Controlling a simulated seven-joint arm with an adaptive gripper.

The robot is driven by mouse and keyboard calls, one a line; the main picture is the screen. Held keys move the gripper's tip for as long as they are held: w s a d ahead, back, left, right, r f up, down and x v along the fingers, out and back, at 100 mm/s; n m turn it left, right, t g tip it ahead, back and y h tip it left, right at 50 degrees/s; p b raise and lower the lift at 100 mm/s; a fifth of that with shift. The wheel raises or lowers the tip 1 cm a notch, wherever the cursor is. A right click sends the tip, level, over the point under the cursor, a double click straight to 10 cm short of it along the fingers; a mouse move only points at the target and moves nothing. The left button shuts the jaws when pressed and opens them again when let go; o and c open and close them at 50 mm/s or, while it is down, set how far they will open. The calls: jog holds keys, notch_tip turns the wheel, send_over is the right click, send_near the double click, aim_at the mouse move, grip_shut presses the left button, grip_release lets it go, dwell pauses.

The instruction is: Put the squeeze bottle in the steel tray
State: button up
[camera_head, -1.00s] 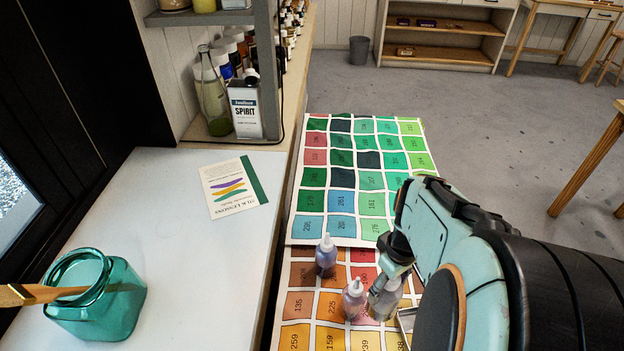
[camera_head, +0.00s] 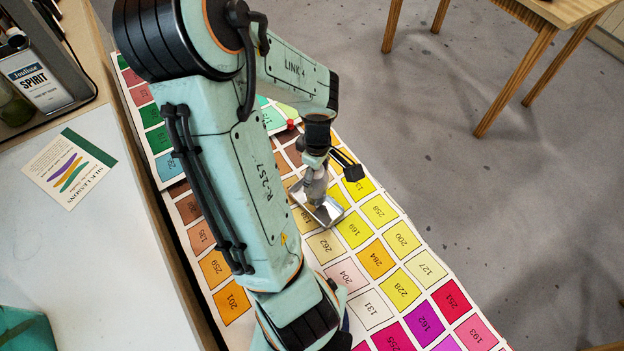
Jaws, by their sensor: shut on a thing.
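My gripper (camera_head: 318,164) is shut on the squeeze bottle (camera_head: 316,188), a greyish, translucent bottle that hangs roughly upright below it. The steel tray (camera_head: 332,214) is a small shiny metal tray lying on the colour chart. The bottle is over the tray in this view and hides part of it. I cannot tell whether the bottle's base touches the tray floor or is a little above it.
My arm covers much of the colour chart (camera_head: 401,240) and the area left of the tray. The chart right of the tray is clear. A spirit can (camera_head: 40,82) and a leaflet (camera_head: 70,168) are at the left, with a green jar (camera_head: 25,330) at bottom left.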

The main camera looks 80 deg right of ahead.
aim_at(316, 184)
jog(key=shift+f, duration=1.7)
jog(key=shift+f, duration=0.1)
jog(key=o, duration=1.2)
jog(key=shift+o, duration=0.2)
notch_tip(316, 184, up, 12)
jog(key=shift+r, duration=0.1)
